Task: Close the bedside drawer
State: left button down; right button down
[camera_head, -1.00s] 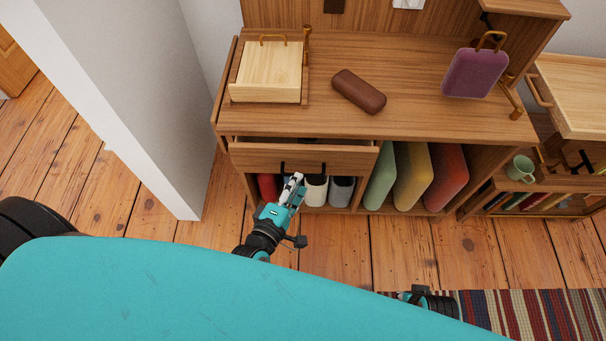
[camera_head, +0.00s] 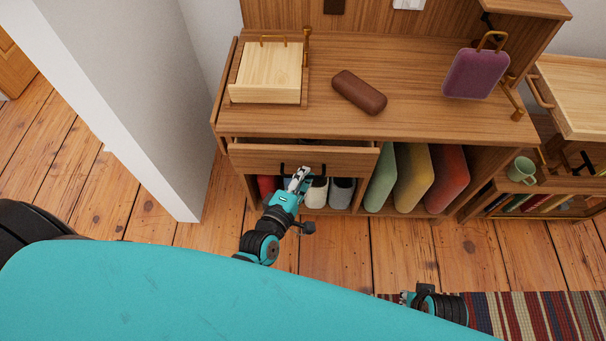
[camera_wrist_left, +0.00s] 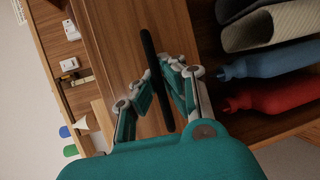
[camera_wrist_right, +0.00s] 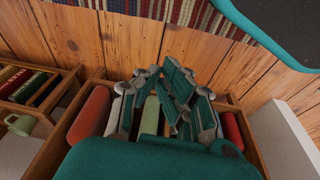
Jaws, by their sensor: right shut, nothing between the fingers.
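The bedside drawer (camera_head: 250,158) sticks out of the wooden cabinet below its top, with a narrow opening showing behind its front. It has a black bar handle (camera_head: 318,168), which also shows in the left wrist view (camera_wrist_left: 148,50). My left gripper (camera_head: 303,174) is at the drawer front by the handle. In the left wrist view its fingers (camera_wrist_left: 161,78) are apart, one on each side of the handle; contact is unclear. My right gripper (camera_wrist_right: 178,88) is shut and empty, low and away from the drawer; only part of that arm shows in the head view.
On the cabinet top (camera_head: 420,105) are a wooden box (camera_head: 268,78), a brown case (camera_head: 359,92) and a purple bag (camera_head: 474,74). Bottles and coloured upright items (camera_head: 411,178) fill the shelf below. A white wall (camera_head: 150,110) stands left. A striped rug (camera_head: 540,315) lies right.

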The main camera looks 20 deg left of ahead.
aim_at(302, 164)
dwell(0.3)
pick_arm(q)
jog(key=w, duration=0.2)
jog(key=w+a, duration=0.1)
jog(key=w, duration=0.1)
jog(key=shift+a, duration=0.1)
jog(key=shift+w+r, duration=0.1)
jog(key=c, duration=1.4)
grip_release()
pick_arm(e)
jog(key=shift+f, duration=0.25)
